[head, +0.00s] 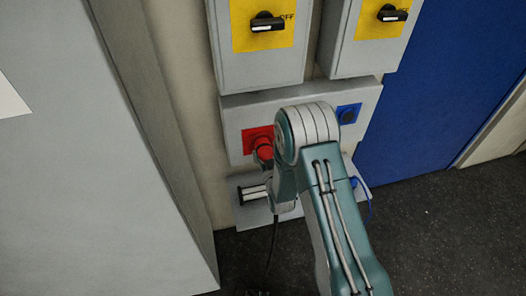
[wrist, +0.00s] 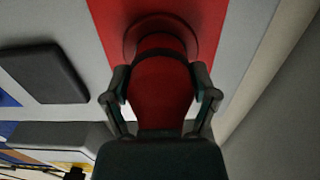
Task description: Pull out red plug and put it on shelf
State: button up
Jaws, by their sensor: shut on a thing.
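The red plug (wrist: 160,92) fills the middle of the wrist view, between the two fingers of my gripper (wrist: 161,95), which is shut on its sides. Its far end meets the round red socket (wrist: 162,25), and I see no clear gap between them. In the head view the red plug (head: 264,153) shows just left of my arm, against the red socket plate (head: 253,136). The grey shelf (head: 245,221) is low on the wall below the sockets, partly covered by my arm.
Two grey switch boxes with yellow plates (head: 262,40) (head: 382,22) hang above. A blue socket (head: 349,113) is right of my arm, with a blue cable (head: 370,205) below. A large grey cabinet (head: 90,130) stands left. A blue panel (head: 440,90) is at right. Dark floor is open.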

jog(key=shift+w+d+r, duration=0.15)
jog(key=shift+w+r, duration=0.05)
jog(key=shift+r, duration=0.15)
jog(key=shift+s+d, duration=0.25)
jog(key=shift+s, duration=0.3)
jog(key=shift+s+f, duration=0.1)
jog(key=shift+s, duration=0.85)
jog(key=shift+s+d, duration=0.2)
jog(key=shift+s, duration=0.35)
